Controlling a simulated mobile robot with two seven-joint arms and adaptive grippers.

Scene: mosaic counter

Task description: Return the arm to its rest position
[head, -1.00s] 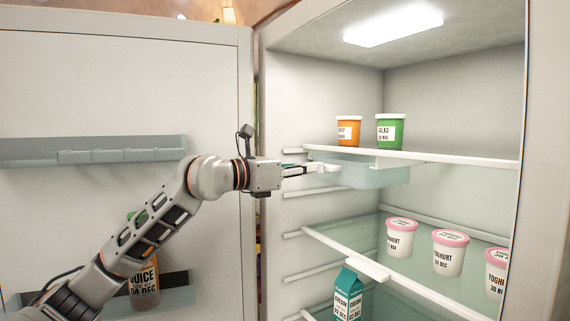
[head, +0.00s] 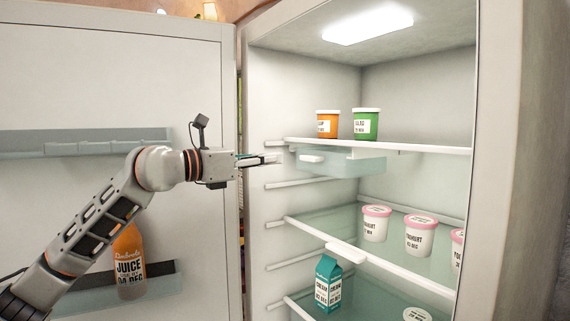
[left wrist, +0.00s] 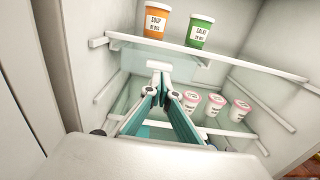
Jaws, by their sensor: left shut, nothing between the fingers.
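My left gripper (head: 275,159) is shut and empty, level with the upper part of the open fridge (head: 300,75). Its fingertips point right, just left of the clear drawer (head: 345,165) that hangs under the upper shelf. In the left wrist view the closed fingers (left wrist: 162,82) point into the fridge, with the drawer's white handle (left wrist: 158,66) beyond them. A gap shows between the fingertips and the handle in the head view. My left arm reaches in from the lower left, in front of the open door. My right gripper is not in view.
An orange tub (head: 327,124) and a green tub (head: 366,124) stand on the upper shelf (head: 420,149). Several yoghurt cups (head: 420,236) and a teal carton (head: 328,284) stand lower. The open door (head: 100,80) at left holds a juice bottle (head: 129,262) behind my arm.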

